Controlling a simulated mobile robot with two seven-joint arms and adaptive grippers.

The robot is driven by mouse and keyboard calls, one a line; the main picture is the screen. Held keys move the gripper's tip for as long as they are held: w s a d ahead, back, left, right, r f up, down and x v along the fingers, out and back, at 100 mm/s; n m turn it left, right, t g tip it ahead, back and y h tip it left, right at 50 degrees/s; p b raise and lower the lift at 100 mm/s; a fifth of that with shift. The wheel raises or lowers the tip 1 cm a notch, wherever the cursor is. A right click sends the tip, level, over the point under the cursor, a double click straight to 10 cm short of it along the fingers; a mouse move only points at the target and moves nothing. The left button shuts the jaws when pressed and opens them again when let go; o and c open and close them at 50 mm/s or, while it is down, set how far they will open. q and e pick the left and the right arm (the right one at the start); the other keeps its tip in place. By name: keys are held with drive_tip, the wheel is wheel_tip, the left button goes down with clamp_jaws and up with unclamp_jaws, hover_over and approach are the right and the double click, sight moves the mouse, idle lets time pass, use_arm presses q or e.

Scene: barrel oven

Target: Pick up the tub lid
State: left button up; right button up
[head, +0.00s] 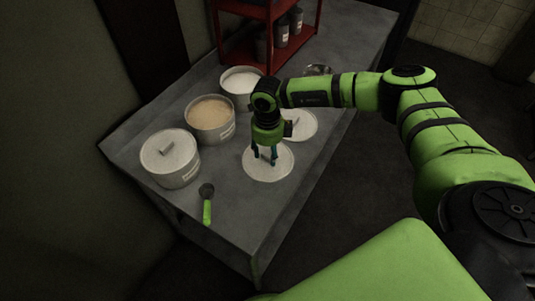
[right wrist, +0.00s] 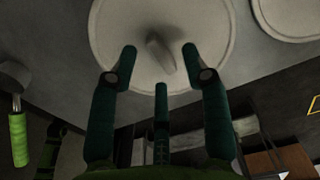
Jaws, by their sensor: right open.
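A round pale tub lid (head: 258,174) lies flat on the grey table, with its raised handle (right wrist: 161,54) showing in the right wrist view. A second loose lid (head: 304,125) lies behind it, partly hidden by my arm. A third lid (head: 164,146) sits on the left tub (head: 175,175). My right gripper (head: 265,158) is open above the front loose lid, fingers pointing down; in the right wrist view its fingertips (right wrist: 160,60) are spread around the handle without gripping it. I cannot tell whether they touch the lid. My left gripper is not in view.
Two open tubs stand behind, one with tan contents (head: 210,122) and one with white contents (head: 240,88). A scoop with a green handle (head: 207,208) lies near the front edge. A red shelf (head: 262,48) stands at the back. The table's front right is clear.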

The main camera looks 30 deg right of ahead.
drive_tip(key=shift+w+f, duration=0.1)
drive_tip(key=shift+f, duration=0.65)
clamp_jaws()
